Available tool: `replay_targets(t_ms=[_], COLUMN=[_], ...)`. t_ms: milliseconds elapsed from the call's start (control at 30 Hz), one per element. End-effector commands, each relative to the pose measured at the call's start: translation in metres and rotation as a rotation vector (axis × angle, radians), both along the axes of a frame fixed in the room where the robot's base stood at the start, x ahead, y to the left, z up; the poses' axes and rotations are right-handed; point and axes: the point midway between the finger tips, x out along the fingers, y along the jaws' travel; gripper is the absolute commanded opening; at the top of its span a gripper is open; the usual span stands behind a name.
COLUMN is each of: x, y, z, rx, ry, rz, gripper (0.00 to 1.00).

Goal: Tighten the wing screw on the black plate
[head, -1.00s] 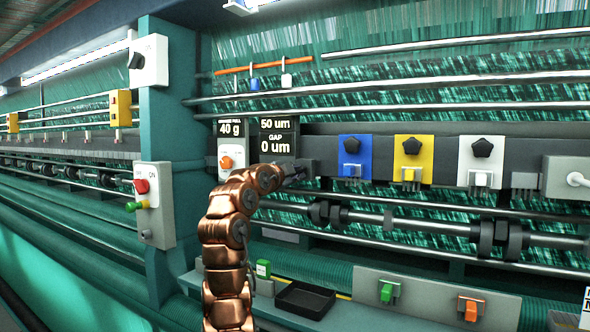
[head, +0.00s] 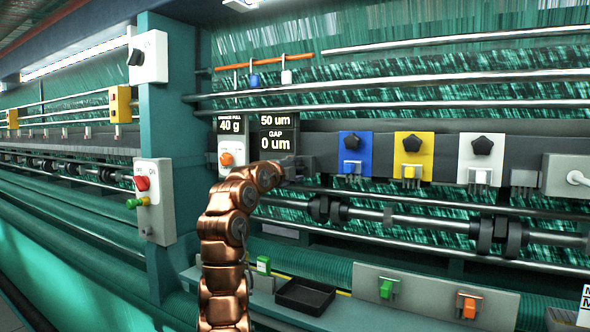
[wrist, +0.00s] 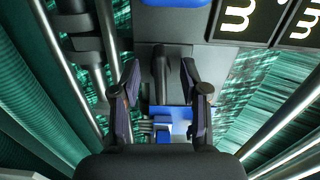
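In the head view my copper arm reaches up to the machine's dark rail, and my gripper (head: 292,168) is at the rail left of the blue plate, small and dark there. In the wrist view my gripper (wrist: 161,68) has its two fingers apart. A dark upright piece (wrist: 164,75), which looks like the wing screw, stands between the fingertips. I see a gap on its left side; whether the right finger touches it I cannot tell. The black plate is hard to separate from the dark rail and is largely hidden by my gripper in the head view.
Blue (head: 355,152), yellow (head: 427,150) and white (head: 497,152) plates with dark knobs line the rail to the right. A black display (head: 278,134) reads 50 um and gap 0 um. A black tray (head: 305,296) sits below. Metal rods run above and below the rail.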

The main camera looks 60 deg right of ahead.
Motion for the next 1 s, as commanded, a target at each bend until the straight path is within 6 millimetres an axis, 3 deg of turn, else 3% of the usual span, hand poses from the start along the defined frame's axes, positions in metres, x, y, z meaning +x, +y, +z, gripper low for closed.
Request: replay_targets(t_ms=[367,1000], x=[0.000,-0.002], y=[0.002,0.042], z=[-0.001,-0.001], rx=[-0.001,-0.003], ry=[0.001,-0.001], rz=[0.000,0.002], gripper=[0.47,0.47])
